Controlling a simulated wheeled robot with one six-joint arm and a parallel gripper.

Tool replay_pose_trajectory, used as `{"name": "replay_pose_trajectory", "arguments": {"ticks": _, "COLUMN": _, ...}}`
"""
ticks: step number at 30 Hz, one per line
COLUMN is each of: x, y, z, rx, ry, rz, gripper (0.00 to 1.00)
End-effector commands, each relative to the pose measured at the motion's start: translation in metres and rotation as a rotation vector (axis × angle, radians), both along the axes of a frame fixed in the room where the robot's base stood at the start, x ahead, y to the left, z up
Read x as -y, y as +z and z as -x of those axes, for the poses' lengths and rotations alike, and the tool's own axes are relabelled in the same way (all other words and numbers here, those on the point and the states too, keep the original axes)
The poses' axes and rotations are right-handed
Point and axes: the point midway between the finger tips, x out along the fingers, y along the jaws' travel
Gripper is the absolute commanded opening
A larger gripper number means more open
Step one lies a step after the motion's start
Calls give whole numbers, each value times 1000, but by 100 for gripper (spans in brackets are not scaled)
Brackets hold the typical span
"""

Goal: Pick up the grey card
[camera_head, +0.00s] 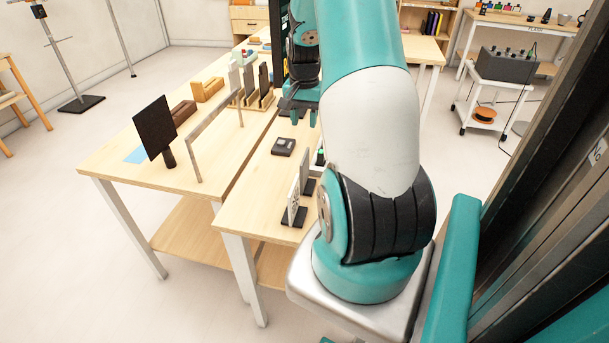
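Several thin upright cards stand in a slotted wooden rack on the table, left of my arm. A mid-grey card (249,80) stands between a paler card (234,76) and a darker one (264,77); I take the middle one as the grey card, though the shades are hard to separate. The wooden rack (239,101) holds their lower edges. My gripper (293,114) is dark and points down over the table, to the right of the rack and apart from the cards. Its fingers are small and partly hidden by my arm, so their opening is unclear.
A pale upright frame (214,117) and a dark square panel (155,126) stand nearer on the left table.

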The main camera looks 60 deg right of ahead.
Motion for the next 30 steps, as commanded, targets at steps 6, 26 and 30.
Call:
{"name": "replay_pose_trajectory", "arguments": {"ticks": 6, "x": -2, "y": -51, "z": 0, "rx": -4, "ry": 4, "rz": -6, "gripper": 38}}
{"name": "replay_pose_trajectory", "arguments": {"ticks": 26, "x": -4, "y": -131, "z": 4, "rx": -1, "ry": 5, "rz": -3, "gripper": 38}}
{"name": "replay_pose_trajectory", "arguments": {"ticks": 30, "x": -4, "y": -142, "z": 4, "rx": 0, "ry": 5, "rz": -2, "gripper": 38}}
